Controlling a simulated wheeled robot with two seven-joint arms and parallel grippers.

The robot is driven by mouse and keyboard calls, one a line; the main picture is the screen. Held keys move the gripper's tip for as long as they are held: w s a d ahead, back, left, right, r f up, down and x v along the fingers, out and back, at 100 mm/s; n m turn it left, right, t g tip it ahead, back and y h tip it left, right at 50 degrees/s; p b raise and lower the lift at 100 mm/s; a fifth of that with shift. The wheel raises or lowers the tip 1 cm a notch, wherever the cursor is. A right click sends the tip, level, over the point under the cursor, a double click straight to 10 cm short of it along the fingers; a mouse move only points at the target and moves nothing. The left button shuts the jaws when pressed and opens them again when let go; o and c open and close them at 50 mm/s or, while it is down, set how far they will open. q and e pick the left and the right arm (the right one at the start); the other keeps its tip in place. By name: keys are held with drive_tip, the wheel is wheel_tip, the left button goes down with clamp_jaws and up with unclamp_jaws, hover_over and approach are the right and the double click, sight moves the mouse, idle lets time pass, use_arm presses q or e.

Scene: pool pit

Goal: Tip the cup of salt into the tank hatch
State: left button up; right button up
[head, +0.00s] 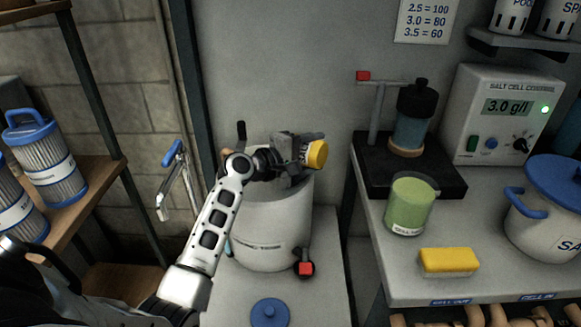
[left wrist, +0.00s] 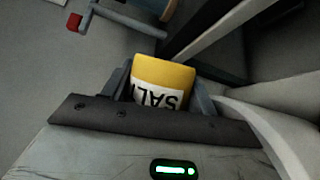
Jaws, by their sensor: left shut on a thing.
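My left gripper (head: 289,150) is shut on the salt cup (head: 317,154), which is yellow with a white label. The cup is above the rim of the white tank (head: 265,225) and looks tipped on its side, with its yellow end toward the right. In the left wrist view the cup (left wrist: 163,82) sits between the fingers, its "SALT" lettering upside down. My gripper and arm hide much of the tank's top, so the hatch opening shows only in part. I cannot see whether salt is in the cup or falling. My right gripper is not in view.
A blue lid (head: 269,312) lies in front of the tank, near a red-and-black valve (head: 305,267). On the right bench are a green jar (head: 411,204), a yellow sponge (head: 449,262), a blue-lidded pot (head: 548,210) and a meter reading 3.0 g/l (head: 508,112). Filter cartridges (head: 46,160) stand at left.

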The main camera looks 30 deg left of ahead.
use_arm(q)
drive_tip(key=shift+a+f+n, duration=0.1)
drive_tip(key=shift+n, duration=0.2)
idle(0.4)
drive_tip(key=shift+a+r+n+t+h+b, duration=0.4)
drive_tip(key=shift+a+n+h, duration=0.1)
drive_tip(key=shift+n, duration=0.5)
idle(3.0)
